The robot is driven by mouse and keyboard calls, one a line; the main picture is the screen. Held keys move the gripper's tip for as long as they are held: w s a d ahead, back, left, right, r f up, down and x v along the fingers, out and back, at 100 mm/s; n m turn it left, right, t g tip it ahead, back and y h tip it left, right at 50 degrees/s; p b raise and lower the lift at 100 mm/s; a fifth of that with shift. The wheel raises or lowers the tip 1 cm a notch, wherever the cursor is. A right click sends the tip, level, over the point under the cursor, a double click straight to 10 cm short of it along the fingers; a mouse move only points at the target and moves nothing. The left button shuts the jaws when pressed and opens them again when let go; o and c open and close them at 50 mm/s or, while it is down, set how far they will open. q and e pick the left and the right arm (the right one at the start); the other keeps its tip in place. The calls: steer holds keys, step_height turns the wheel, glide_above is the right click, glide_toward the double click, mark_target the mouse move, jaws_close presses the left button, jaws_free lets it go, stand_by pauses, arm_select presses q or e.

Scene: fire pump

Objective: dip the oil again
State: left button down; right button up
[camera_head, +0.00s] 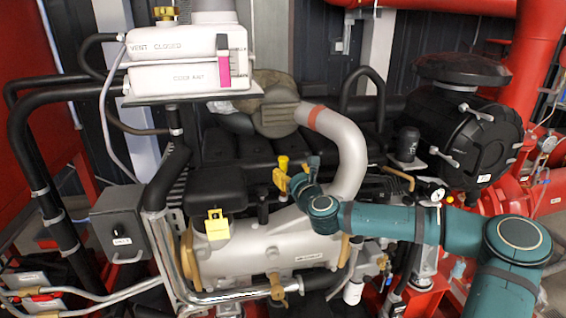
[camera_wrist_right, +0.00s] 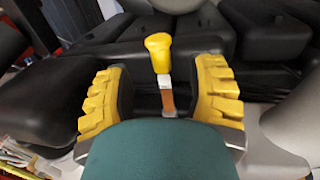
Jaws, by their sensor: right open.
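The oil dipstick's yellow handle (camera_head: 283,162) stands up behind the silver engine part in the middle of the head view. In the right wrist view the yellow handle (camera_wrist_right: 158,52) sits on a pale collar with an orange-brown stem below it. My right gripper (camera_head: 289,179) reaches in from the right, just at the handle. In the wrist view the right gripper (camera_wrist_right: 161,92) is open, with its yellow ridged fingers apart on either side of the stem. Neither finger visibly touches it. The stem's lower end is hidden behind my gripper body. My left gripper does not show.
A white coolant tank (camera_head: 180,62) stands at the upper left. A large grey pipe (camera_head: 345,145) curves close behind my right gripper. A black round housing (camera_head: 468,130) is at the right.

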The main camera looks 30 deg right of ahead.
mark_target(285, 165)
steer(key=w, duration=0.6)
steer(key=shift+w+d+p, duration=0.2)
steer(key=shift+d+p, duration=0.1)
steer(key=shift+p, duration=0.05)
steer(key=shift+f, duration=0.1)
jaws_close()
